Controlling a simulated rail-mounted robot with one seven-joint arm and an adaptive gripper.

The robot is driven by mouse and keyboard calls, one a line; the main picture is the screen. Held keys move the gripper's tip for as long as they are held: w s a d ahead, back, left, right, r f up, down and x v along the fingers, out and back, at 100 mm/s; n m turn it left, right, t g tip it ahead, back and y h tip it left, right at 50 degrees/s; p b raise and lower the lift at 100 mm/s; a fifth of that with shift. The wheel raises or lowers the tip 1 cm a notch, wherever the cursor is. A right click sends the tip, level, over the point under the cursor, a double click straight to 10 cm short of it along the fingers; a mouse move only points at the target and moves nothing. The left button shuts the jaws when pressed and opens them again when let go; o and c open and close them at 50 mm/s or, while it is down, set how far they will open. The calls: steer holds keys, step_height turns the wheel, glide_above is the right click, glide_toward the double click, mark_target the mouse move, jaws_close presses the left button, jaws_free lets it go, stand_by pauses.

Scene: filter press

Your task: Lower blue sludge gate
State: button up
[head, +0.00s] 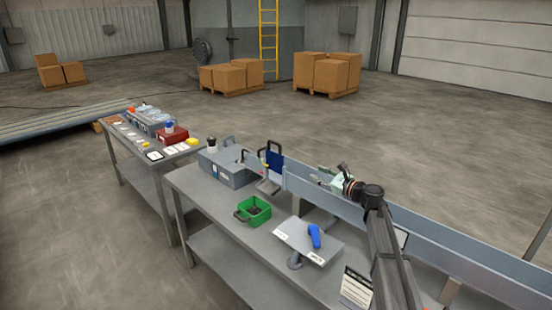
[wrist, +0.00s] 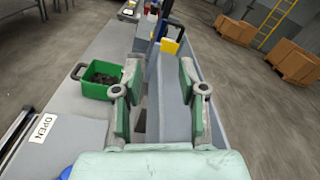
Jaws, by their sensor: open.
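The blue sludge gate (head: 274,161) is an upright panel with a dark handle on top, at the far left end of the long grey channel (head: 330,198). Much of its panel shows above the channel walls. In the wrist view the blue gate (wrist: 173,28) is at the top, beyond my fingers, with a dark handle and a yellow patch in front of it. My gripper (head: 338,182) is over the channel, to the right of the gate and apart from it. In the wrist view my gripper (wrist: 159,68) is open, with nothing between its pale green fingers.
A green bin (head: 262,222) with dark contents stands on the grey bench, left of the channel. A blue lever (head: 314,236) sits on a grey plate nearby. A grey box (head: 228,171) stands behind. An OPEN label (wrist: 42,128) shows at lower left.

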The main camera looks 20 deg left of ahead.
steer(key=m, duration=0.2)
glide_toward(277, 144)
steer(key=p+x, duration=0.1)
steer(key=x, duration=0.2)
steer(key=p+x, duration=0.1)
steer(key=x, duration=0.3)
steer(key=p+x, duration=0.2)
steer(key=x, duration=0.1)
steer(key=shift+w+a+f, duration=0.2)
steer(key=shift+w+a, duration=0.05)
steer(key=shift+w, duration=0.2)
jaws_close()
